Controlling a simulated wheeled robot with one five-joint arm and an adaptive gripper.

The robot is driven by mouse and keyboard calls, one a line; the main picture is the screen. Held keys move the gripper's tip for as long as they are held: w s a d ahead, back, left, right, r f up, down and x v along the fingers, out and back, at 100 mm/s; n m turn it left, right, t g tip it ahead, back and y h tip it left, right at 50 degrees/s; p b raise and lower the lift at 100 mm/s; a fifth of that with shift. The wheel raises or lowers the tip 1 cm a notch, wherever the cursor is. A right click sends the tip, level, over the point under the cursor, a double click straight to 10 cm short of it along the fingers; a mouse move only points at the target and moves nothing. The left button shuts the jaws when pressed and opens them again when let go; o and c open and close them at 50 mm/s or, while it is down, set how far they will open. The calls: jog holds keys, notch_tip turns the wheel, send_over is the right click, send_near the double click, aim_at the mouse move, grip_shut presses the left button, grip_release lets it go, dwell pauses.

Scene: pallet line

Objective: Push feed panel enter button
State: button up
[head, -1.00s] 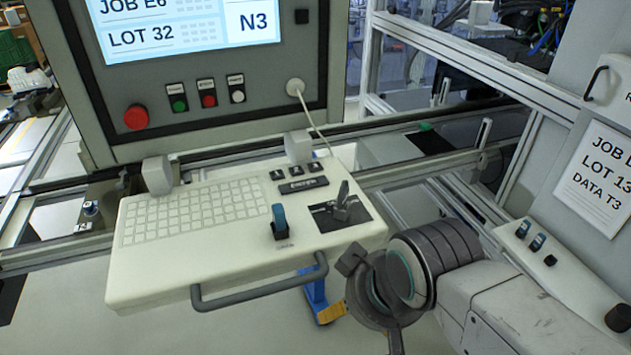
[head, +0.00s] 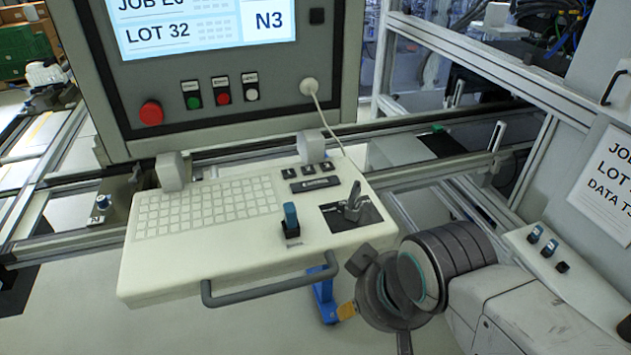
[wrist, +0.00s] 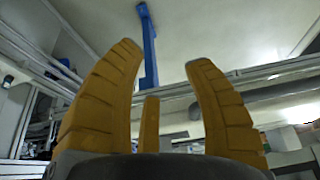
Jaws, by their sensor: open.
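The feed panel's keyboard console (head: 190,270) is a pale slab below the screen. A wide black key with faint lettering (head: 315,185), which looks like the enter button, sits on its upper right, below a row of small black keys. My gripper's orange fingers (wrist: 165,60) are spread open and empty in the wrist view. In the head view my arm is at the console's lower right, and a small orange part, probably a fingertip, shows below the console edge. The gripper is apart from the key.
A blue-topped switch (head: 291,222) and a black lever (head: 352,205) stand up near the key. A grey handle (head: 270,288) runs along the console's front. The screen housing (head: 130,75) has a red button (head: 151,113). A blue post (wrist: 148,45) shows beyond my fingers.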

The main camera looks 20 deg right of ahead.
grip_shut()
jog(key=c, duration=0.8)
grip_release()
